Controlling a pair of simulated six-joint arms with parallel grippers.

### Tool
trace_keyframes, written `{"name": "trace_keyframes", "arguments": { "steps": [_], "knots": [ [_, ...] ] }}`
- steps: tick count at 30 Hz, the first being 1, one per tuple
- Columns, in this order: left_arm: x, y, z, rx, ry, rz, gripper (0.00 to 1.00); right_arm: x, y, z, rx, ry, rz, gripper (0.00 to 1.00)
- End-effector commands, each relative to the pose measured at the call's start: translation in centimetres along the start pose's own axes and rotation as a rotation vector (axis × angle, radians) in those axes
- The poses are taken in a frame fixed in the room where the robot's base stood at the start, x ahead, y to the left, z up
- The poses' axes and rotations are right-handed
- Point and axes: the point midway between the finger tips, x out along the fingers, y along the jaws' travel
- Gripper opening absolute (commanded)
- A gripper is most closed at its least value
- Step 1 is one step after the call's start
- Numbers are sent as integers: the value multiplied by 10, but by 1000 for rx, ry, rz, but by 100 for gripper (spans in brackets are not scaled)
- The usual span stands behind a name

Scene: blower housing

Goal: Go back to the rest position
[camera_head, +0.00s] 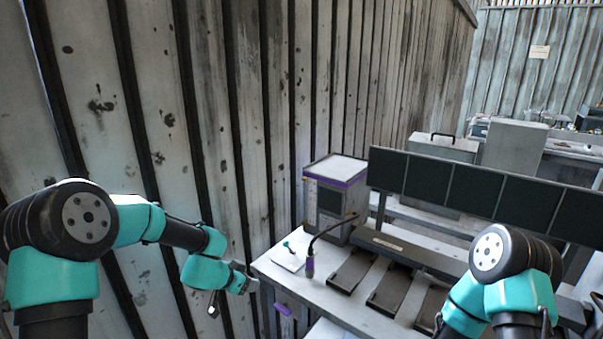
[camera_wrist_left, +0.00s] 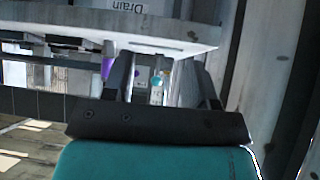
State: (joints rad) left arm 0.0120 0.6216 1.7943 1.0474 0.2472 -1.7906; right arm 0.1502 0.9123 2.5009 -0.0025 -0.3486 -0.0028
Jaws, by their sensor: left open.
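My left arm comes in from the left in the head view. Its gripper (camera_head: 246,281) is in the air just off the left front corner of the workbench (camera_head: 345,313), and its jaws look empty. In the left wrist view the two dark fingers of the left gripper (camera_wrist_left: 163,82) stand apart with nothing held between them. A small teal thing and a white thing show in the gap, farther off. My right arm shows at the lower right, but its gripper is out of view.
On the bench are a grey box with purple trim (camera_head: 335,200), a curved dark hose or lamp (camera_head: 325,235), a white pad with a teal piece (camera_head: 288,262) and several dark trays (camera_head: 352,271). A panel row (camera_head: 470,187) stands behind. A ribbed wall (camera_head: 250,120) runs close on the left.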

Motion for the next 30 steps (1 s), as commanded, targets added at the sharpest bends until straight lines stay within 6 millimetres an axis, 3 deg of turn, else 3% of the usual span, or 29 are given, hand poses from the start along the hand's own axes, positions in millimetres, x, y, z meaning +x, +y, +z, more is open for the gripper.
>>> {"name": "trace_keyframes", "arguments": {
  "steps": [1, 6, 15, 24, 30],
  "knots": [
    [6, 7, 29, -49, -58, 8, 52, 0, 0, 0, 0, 0, 0, 0],
    [16, 26, 110, -213, -222, -2, 52, 0, 0, 0, 0, 0, 0, 0],
    [12, 67, 228, -468, -429, -46, 52, 0, 0, 0, 0, 0, 0, 0],
    [-3, 121, 311, -716, -543, -68, 52, 0, 0, 0, 0, 0, 0, 0],
    [-14, 155, 342, -864, -577, -55, 52, 0, 0, 0, 0, 0, 0, 0]
  ]
}}
